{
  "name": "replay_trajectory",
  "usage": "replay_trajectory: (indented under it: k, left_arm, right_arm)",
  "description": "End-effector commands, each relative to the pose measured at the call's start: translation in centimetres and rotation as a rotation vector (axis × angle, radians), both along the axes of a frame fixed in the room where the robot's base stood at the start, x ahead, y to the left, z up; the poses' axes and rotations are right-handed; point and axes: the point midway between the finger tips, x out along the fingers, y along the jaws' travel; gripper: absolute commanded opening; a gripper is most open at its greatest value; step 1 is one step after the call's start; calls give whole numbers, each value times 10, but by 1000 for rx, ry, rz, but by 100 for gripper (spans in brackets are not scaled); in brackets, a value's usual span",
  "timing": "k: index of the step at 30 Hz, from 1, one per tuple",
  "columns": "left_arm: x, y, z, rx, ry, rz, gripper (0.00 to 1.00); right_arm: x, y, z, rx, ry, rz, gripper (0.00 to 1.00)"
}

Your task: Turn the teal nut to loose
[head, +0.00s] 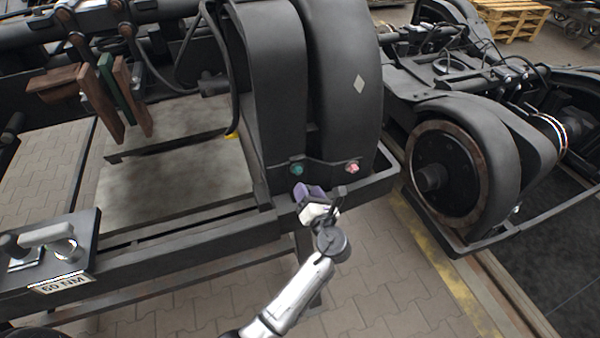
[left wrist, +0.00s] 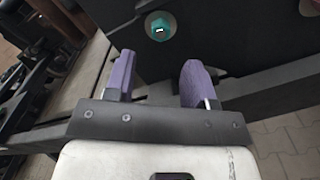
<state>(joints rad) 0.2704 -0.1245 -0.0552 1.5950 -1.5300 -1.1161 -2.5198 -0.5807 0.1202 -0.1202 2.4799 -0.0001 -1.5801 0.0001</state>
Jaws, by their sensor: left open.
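The teal nut (head: 297,169) sits low on the dark frame below the large black wheel guard. In the left wrist view the teal nut (left wrist: 159,28) shows on a round pale patch, with a small white mark on it. My left gripper (head: 309,191) is just below the nut in the head view, its purple fingers pointing towards it. In the left wrist view the left gripper (left wrist: 158,70) is open and empty, with the nut ahead of the gap between the fingers and apart from them. My right gripper is not in view.
A pink nut (head: 352,168) sits right of the teal one on the same frame. A box (head: 60,250) labelled "60 NM" carries a grey handle at left. Brown and green blocks (head: 107,90) hang above. Another bogie wheel (head: 440,172) stands at right. Paved floor (head: 385,275) is clear.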

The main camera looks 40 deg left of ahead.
Motion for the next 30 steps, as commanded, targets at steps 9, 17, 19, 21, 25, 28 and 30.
replay_trajectory:
  k: [9,17,19,21,25,28,30]
  left_arm:
    - [28,48,-2,-1,-2,0,50]
    - [41,69,-1,-2,-1,-1,50]
    - [42,72,-1,-2,-1,-1,50]
    - [43,73,0,-2,-1,-1,50]
    - [44,74,0,-2,-1,0,50]
    - [44,74,0,-2,-1,0,50]
    - [44,74,0,-2,-1,0,50]
  right_arm:
    - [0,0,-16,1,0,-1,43]
    - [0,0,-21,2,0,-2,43]
    - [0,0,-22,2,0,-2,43]
    - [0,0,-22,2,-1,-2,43]
    - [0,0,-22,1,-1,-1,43]
    - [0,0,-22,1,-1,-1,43]
    - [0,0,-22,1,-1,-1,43]
